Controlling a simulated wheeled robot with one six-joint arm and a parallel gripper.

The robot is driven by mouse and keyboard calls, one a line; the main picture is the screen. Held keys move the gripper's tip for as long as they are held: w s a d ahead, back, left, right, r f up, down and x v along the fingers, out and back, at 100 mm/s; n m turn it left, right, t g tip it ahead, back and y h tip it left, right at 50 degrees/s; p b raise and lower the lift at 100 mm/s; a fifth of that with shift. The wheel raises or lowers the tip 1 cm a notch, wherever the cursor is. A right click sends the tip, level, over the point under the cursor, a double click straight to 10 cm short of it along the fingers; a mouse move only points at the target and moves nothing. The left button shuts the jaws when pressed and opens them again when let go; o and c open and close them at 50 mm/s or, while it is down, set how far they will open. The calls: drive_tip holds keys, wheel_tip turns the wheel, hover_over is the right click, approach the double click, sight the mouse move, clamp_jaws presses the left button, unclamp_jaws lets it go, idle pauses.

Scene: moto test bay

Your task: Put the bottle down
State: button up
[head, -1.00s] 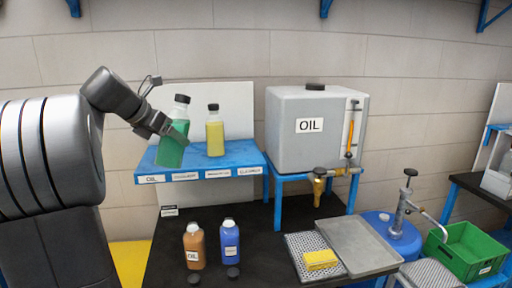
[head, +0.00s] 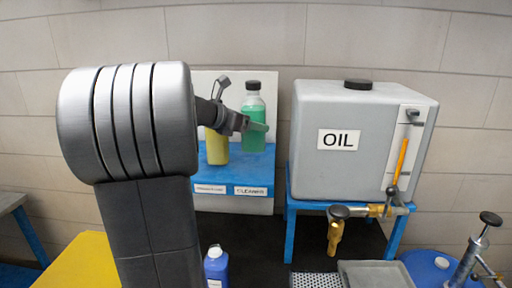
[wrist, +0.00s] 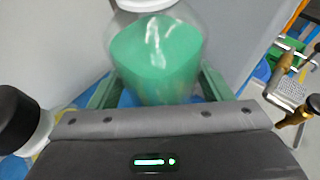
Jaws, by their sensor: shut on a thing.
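The bottle, clear with green liquid and a black cap (head: 254,100), is upright at the right end of the blue shelf (head: 236,176), above the label reading CLEANER. My gripper (head: 257,126) is shut on this bottle from the left front. In the wrist view the green bottle (wrist: 158,55) stands between the two fingers (wrist: 155,92). I cannot tell whether its base touches the shelf. A yellow bottle (head: 217,148) stands on the shelf just left of it, partly behind my arm.
A large grey OIL tank (head: 340,165) on a blue stand is close on the right, with a brass tap (head: 335,235) below. A blue bottle (head: 216,268) stands on the dark bench below the shelf. A white panel backs the shelf.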

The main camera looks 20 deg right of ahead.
sight(243, 141)
drive_tip(key=shift+f, duration=2.9)
drive_tip(key=shift+f, duration=0.1)
drive_tip(key=o, duration=1.1)
drive_tip(key=b+v, duration=0.1)
drive_tip(key=v, duration=1.1)
drive_tip(key=shift+d, duration=0.1)
